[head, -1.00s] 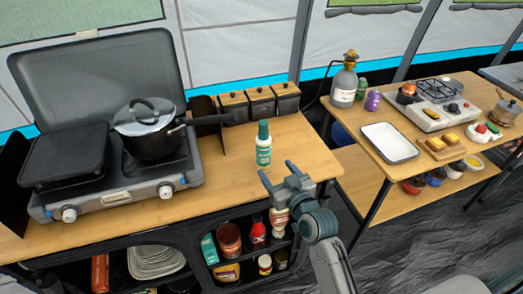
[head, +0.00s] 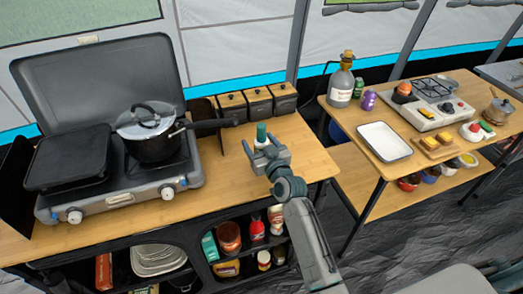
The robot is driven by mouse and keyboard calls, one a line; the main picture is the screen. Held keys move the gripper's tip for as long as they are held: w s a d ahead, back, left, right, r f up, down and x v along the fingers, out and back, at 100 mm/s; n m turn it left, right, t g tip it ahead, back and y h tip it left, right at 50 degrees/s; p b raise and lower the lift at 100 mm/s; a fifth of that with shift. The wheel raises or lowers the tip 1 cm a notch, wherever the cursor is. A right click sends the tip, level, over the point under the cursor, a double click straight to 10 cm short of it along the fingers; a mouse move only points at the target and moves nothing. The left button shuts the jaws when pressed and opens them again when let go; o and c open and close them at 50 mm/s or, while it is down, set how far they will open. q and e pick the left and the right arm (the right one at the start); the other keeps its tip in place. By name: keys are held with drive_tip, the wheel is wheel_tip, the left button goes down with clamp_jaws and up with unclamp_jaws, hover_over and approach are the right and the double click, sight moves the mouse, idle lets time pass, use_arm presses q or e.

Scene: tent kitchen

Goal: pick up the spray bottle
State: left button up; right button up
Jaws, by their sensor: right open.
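The spray bottle (head: 261,132) is green with a pale label and stands upright on the wooden counter, right of the stove. Only its green top shows clearly; my gripper hides its lower part. My right gripper (head: 262,149) is open at the bottle, with its fingers pointing away from me. I cannot tell whether the fingers touch the bottle. My left gripper is not in view.
A camping stove (head: 120,202) with a black pot (head: 155,145) is on the left; the pot's handle reaches toward the bottle. Several canisters (head: 258,103) stand behind. The counter (head: 310,160) is clear to the right. A second table with a white tray (head: 385,142) stands further right.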

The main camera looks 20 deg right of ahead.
drive_tip(key=shift+w, duration=0.25)
drive_tip(key=c, duration=1.2)
drive_tip(key=shift+r, duration=0.15)
